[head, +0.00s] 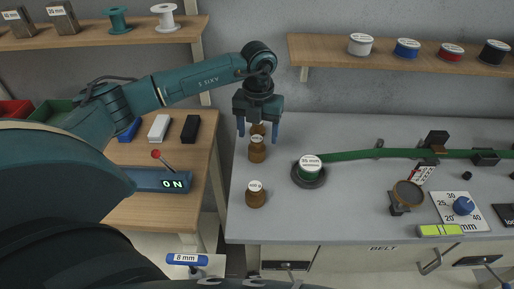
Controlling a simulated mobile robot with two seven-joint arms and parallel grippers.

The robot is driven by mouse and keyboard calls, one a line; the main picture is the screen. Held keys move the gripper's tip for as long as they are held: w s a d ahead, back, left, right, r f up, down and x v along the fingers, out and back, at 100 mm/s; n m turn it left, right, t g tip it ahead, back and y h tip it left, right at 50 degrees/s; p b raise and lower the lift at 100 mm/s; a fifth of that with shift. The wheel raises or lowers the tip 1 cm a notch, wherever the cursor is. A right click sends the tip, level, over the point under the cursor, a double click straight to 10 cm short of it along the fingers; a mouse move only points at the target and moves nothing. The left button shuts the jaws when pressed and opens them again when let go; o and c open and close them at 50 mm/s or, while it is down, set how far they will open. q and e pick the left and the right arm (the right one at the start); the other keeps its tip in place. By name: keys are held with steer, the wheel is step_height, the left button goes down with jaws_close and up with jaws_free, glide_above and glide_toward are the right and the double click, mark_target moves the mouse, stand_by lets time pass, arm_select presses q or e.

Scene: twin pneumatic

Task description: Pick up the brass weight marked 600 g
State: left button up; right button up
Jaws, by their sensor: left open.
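Three brass weights stand in a row near the left edge of the grey bench. The front weight (256,197) is clear of the gripper. The middle weight (257,153) stands behind it, and the back weight (257,129) is partly hidden by the middle one and the gripper. Each of the two nearer ones has a white label on top, too small to read surely, so I cannot tell which is marked 600 g. My left gripper (258,135) is open, pointing down, its blue fingers on either side of the back and middle weights in the picture. Contact cannot be seen. My right gripper is out of view.
A brass-coloured round piece (408,194) and a yellow-green level (440,230) lie farther right. A wooden table (140,210) with an ON box (160,181) is left.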

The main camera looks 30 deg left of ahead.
mark_target(257, 138)
arm_select(q)
steer(key=shift+a+f+p, duration=0.15)
steer(key=shift+f+p, duration=0.65)
steer(key=shift+f, duration=2)
steer(key=shift+r, duration=0.15)
jaws_close()
